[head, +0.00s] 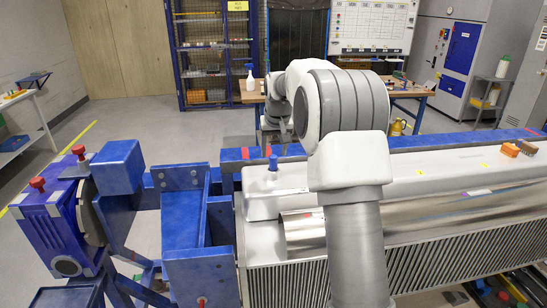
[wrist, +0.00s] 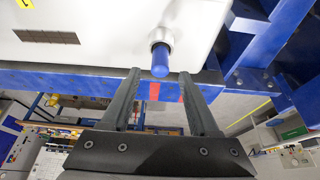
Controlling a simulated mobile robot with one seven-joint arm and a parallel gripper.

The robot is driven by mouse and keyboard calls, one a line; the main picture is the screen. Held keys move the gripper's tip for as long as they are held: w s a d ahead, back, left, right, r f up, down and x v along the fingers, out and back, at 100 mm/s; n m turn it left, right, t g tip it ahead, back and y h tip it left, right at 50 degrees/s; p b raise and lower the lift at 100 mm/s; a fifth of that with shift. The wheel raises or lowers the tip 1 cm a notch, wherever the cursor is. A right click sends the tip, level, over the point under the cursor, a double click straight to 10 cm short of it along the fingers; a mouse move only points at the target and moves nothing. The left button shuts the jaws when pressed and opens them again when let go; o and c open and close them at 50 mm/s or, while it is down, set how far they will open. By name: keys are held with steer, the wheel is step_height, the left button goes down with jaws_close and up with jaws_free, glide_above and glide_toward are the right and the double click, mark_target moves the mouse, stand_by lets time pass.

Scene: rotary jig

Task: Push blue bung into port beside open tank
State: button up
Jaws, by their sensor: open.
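In the wrist view the bung (wrist: 160,60) sticks out of a silver collar (wrist: 160,37) on the pale tank surface (wrist: 105,22). I cannot tell how deep it sits. My gripper (wrist: 160,74) is open and empty, one finger on either side of the bung's line. The fingertips look apart from the bung. In the head view my arm covers much of the radiator, and the fingertips cannot be made out.
Blue fixture brackets (head: 183,205) stand just left of the tank, and a blue beam (head: 232,156) runs behind it. A blue jig unit with red knobs (head: 62,215) is at far left. Orange and brown blocks (head: 519,149) lie on the radiator's right. Open floor lies behind left.

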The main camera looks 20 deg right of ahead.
steer(key=s+a+r, duration=0.5)
steer(key=s+r, duration=0.6)
steer(key=r, duration=0.1)
steer(key=s+a+f, duration=0.2)
steer(key=s, duration=0.8)
steer(key=s+a+f+n, duration=0.1)
steer(key=s+a+f, duration=0.2)
steer(key=s, duration=0.6)
steer(key=s+a+f+n+t, duration=0.1)
steer(key=s+a+f, duration=0.1)
steer(key=s, duration=0.8)
steer(key=shift+s+a+f+y, duration=0.35)
steer(key=shift+a+y, duration=0.05)
steer(key=shift+a, duration=0.2)
